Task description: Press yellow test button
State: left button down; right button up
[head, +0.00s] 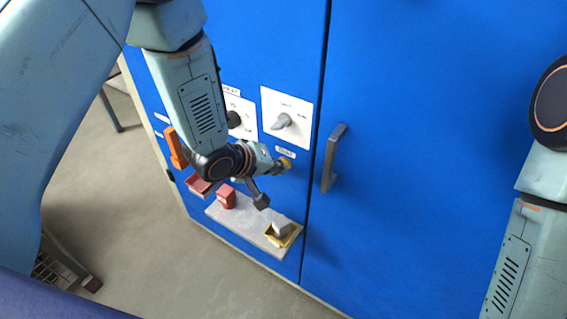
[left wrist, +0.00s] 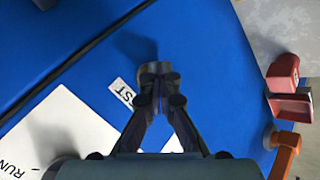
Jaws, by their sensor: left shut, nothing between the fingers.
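The yellow test button (head: 286,164) is on the blue cabinet front, just under a small white label (head: 285,152). My left gripper (head: 279,167) reaches it from the left and its tips are at the button, partly covering it. In the left wrist view the gripper (left wrist: 160,88) is shut and empty, its fingertips in front of a round fitting beside the label (left wrist: 123,94) reading partly "ST". The fingers hide most of the button there, so I cannot tell whether they touch or press it. My right gripper is out of view.
Two white plates with knobs (head: 283,121) sit above the button. A grey door handle (head: 333,160) stands out to the right. Below are a grey shelf (head: 245,221) with a red block (head: 226,196) and yellow tray (head: 270,239), and an orange handle (head: 175,147) at left.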

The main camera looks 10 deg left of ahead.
pick_arm(q)
jog(key=shift+s, duration=0.1)
dwell(0.3)
jog(key=shift+s+a+p, duration=0.3)
jog(key=shift+s, duration=0.4)
jog(key=s, duration=0.1)
jog(key=s+a, duration=0.1)
jog(key=s, duration=0.1)
jog(key=s+p, duration=0.1)
jog(key=shift+s+a, duration=0.3)
jog(key=shift+a, duration=0.05)
jog(key=shift+s, duration=0.1)
dwell(0.7)
